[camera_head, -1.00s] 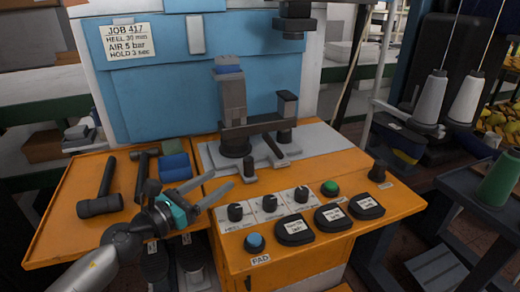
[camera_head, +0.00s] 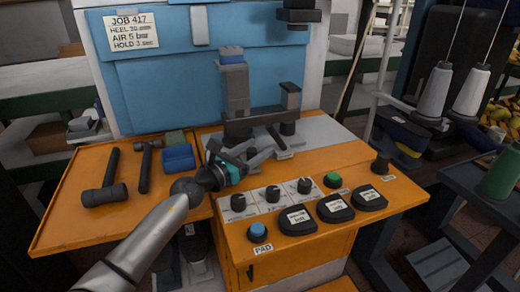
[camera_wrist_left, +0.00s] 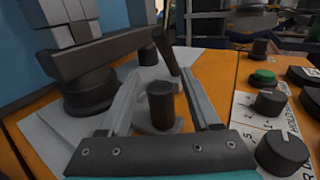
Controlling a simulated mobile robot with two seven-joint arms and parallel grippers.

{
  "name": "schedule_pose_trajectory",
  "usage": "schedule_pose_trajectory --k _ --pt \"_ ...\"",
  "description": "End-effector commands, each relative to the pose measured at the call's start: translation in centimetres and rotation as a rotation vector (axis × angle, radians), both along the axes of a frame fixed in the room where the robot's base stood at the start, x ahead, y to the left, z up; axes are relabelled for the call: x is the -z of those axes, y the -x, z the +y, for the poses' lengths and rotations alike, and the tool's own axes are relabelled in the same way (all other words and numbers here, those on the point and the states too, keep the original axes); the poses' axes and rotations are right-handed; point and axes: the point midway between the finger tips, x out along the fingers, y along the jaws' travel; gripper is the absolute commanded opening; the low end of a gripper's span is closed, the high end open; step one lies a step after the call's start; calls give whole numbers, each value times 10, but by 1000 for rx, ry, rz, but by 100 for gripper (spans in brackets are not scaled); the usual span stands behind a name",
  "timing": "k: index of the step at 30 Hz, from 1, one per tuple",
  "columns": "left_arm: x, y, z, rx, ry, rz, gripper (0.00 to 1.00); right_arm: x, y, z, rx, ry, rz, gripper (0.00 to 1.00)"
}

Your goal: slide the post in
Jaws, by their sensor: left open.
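A short dark upright post (camera_wrist_left: 161,104) with a round top stands on a light grey base in the left wrist view. My left gripper (camera_wrist_left: 160,82) is open, with one finger on each side of the post and a visible gap to each. In the head view my left gripper (camera_head: 250,153) is over the front of the grey plate (camera_head: 325,134), and it hides the short post there. Behind it stands the fixture (camera_head: 236,92), a tall grey column with a blue top, joined by a dark crossbar (camera_wrist_left: 110,48) to a shorter column. My right gripper is not in view.
The orange bench carries a hammer (camera_head: 146,165), a dark mallet (camera_head: 107,185) and a blue block (camera_head: 178,158) at left. Knobs (camera_head: 272,194), a green button (camera_head: 332,180) and black pads (camera_head: 297,220) fill the front panel. A dark lever (camera_wrist_left: 176,62) lies close by the gripper.

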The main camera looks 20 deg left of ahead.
Motion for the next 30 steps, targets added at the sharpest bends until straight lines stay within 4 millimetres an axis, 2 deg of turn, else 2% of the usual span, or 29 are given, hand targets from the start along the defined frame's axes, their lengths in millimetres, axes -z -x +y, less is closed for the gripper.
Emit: schedule_pose_trajectory --k 6,16,30 --pt "1 -12 -7 2 0 1 64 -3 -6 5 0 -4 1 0" --pt "0 -14 -7 1 -1 0 63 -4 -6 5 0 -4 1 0" --pt "0 -14 -7 1 -1 0 10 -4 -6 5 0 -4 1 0"
